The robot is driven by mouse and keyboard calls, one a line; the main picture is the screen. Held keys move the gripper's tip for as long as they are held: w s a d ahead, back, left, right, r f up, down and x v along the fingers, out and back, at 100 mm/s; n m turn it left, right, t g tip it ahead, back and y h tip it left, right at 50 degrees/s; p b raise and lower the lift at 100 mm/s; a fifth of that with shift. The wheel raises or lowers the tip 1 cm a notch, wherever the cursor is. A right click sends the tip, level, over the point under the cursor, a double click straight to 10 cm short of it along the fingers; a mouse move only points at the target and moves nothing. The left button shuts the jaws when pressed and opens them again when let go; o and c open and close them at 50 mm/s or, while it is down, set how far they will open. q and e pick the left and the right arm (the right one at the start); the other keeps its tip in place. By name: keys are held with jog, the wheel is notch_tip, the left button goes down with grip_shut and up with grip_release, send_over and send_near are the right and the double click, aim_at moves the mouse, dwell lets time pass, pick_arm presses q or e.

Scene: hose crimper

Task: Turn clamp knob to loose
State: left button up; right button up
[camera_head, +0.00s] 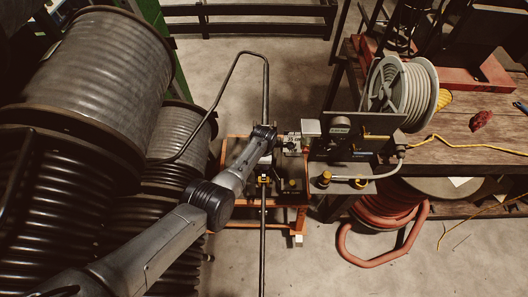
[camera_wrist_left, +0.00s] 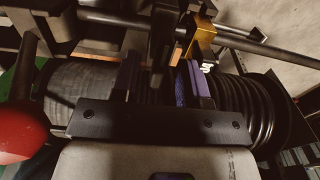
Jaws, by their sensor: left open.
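My left arm (camera_head: 215,200) reaches in from the lower left of the head view, its end beside the crimper (camera_head: 345,135) on the bench. I cannot tell which part is the clamp knob. My right gripper is not in view.
Large hose reels (camera_head: 95,85) fill the left side. An orange-framed cart (camera_head: 302,215) stands under my arm's end. A pale hose reel (camera_head: 402,92) sits on the wooden bench (camera_head: 455,150). A red ball (camera_wrist_left: 20,130) is close at the left of the wrist view.

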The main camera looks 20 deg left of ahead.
pick_arm(q)
notch_tip(320, 180, up, 13)
jog(key=p, duration=0.4)
jog(key=shift+p, duration=0.3)
jog(key=shift+r, duration=0.1)
